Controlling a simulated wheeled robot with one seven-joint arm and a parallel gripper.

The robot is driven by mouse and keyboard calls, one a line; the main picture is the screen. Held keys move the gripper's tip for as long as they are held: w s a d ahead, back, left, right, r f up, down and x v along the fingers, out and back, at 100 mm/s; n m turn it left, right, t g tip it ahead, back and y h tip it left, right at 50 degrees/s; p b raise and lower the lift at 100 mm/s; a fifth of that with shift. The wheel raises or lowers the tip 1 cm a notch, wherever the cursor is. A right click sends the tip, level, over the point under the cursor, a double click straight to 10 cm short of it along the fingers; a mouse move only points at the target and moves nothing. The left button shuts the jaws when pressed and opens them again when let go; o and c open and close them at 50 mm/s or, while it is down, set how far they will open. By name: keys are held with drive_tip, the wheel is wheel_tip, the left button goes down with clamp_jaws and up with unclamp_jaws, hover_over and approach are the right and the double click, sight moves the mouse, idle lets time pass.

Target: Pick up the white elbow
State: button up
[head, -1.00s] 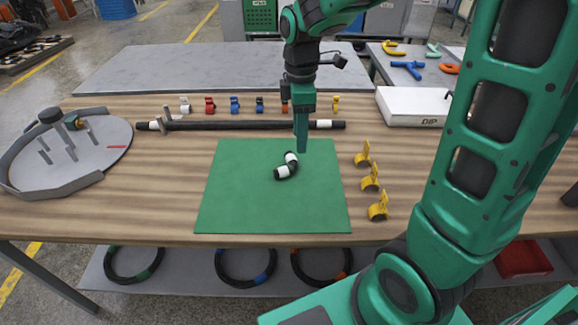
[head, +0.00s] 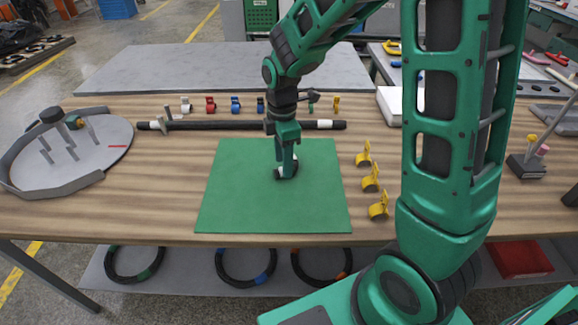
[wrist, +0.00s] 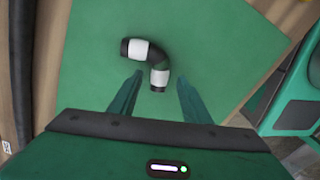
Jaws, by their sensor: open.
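The white elbow (wrist: 139,50) is a short bent fitting with white bands and black ends. It lies on the green mat (head: 240,205); in the head view the elbow (head: 290,169) is partly hidden behind my gripper. My gripper (head: 283,172) points down over it. In the wrist view my gripper (wrist: 156,87) is open, with one finger on each side of the elbow's near white end. The elbow's other end points up and left, beyond the fingertips. I cannot tell whether the fingers touch it.
Yellow clips (head: 371,180) stand right of the mat. A dark hose (head: 225,125) lies behind it, with several coloured fittings (head: 211,104) further back. A grey round fixture (head: 75,150) is on the left. Bare table lies between fixture and mat.

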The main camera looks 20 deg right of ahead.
drive_tip(key=shift+f, duration=1.15)
clamp_jaws()
drive_tip(key=shift+r, duration=0.15)
